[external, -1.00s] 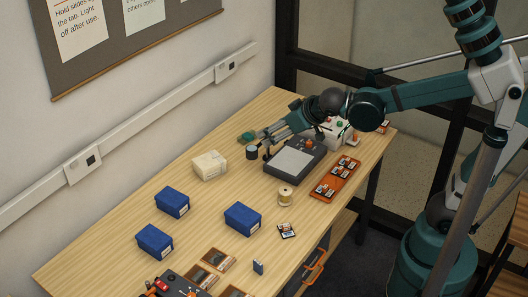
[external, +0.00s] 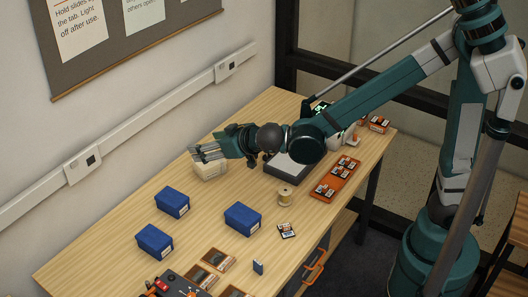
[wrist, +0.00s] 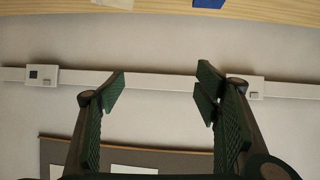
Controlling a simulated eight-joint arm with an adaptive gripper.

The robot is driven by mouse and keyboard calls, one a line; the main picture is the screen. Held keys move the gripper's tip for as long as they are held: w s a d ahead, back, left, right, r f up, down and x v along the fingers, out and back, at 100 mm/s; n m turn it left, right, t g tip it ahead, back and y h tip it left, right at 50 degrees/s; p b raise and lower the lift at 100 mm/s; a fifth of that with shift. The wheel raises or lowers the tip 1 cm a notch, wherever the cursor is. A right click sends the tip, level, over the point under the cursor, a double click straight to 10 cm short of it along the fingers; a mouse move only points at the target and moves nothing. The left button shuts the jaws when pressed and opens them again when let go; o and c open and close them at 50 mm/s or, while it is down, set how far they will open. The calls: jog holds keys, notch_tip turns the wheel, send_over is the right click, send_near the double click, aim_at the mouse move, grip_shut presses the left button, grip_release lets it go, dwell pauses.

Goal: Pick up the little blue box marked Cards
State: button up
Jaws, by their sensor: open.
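Three blue lidded boxes stand on the table in the external view: one at the upper left (external: 172,202), one at the lower left (external: 155,240) and one further right (external: 243,219). A much smaller blue item (external: 258,267) stands near the front edge. Pale labels show on the boxes, but I cannot read which is marked Cards. My gripper (external: 196,154) is open and empty, above and close to the cream box, apart from the blue boxes. In the wrist view, my gripper (wrist: 160,92) has its fingers spread before the wall; part of a blue box (wrist: 209,3) shows at the top edge.
A cream box (external: 209,171) sits partly behind my fingers. A light box device (external: 285,168), a spool (external: 285,196) and an orange slide tray (external: 334,180) stand to the right. Wooden trays (external: 218,260) lie in front. Bare tabletop surrounds the blue boxes.

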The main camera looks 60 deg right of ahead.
jog(key=w+a+f+t+y, duration=0.1)
jog(key=w+a, duration=0.1)
jog(key=a, duration=0.3)
jog(key=w+a+f, duration=0.2)
jog(key=a, duration=0.3)
send_near(175, 199)
jog(key=x, duration=0.4)
jog(key=shift+f+p, duration=0.15)
jog(key=shift+p, duration=0.25)
jog(key=shift+w, duration=0.15)
jog(key=shift+x, duration=1.2)
jog(key=shift+w, duration=0.1)
jog(key=shift+b+x, duration=1)
jog(key=shift+x, duration=1.55)
jog(key=shift+d, duration=0.1)
jog(key=shift+c, duration=0.3)
